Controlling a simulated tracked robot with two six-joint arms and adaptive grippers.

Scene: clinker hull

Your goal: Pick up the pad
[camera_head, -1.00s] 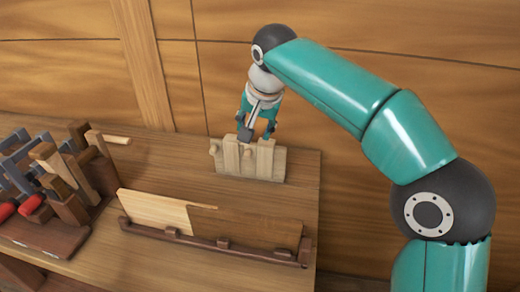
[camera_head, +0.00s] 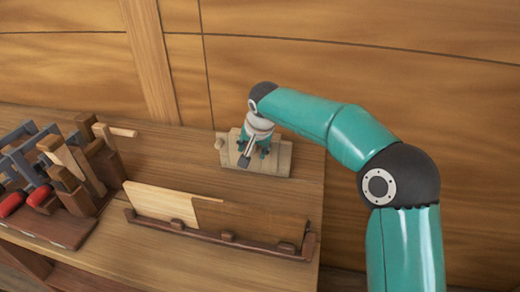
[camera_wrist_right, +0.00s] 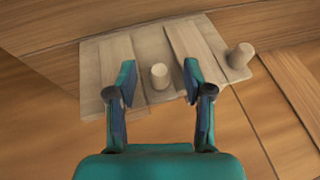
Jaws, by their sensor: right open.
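A low pale wooden holder (camera_head: 282,167) stands on the bench near its back edge, with short round pegs. In the right wrist view, two flat pale wooden strips lie against it, one on the left (camera_wrist_right: 120,62) and one on the right (camera_wrist_right: 196,46). They look like pads, but I cannot tell which is the one meant. My right gripper (camera_head: 253,157) is over the holder; its open fingers in the right wrist view (camera_wrist_right: 159,84) stand either side of a round peg (camera_wrist_right: 159,76), with nothing gripped. My left gripper is out of view.
A long brown rack (camera_head: 228,238) with pale and brown boards stands in front of the holder. Several clamps (camera_head: 62,160) fill a stand at the left. The plank wall (camera_head: 300,55) rises close behind. Bare bench top (camera_head: 170,160) lies between clamps and holder.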

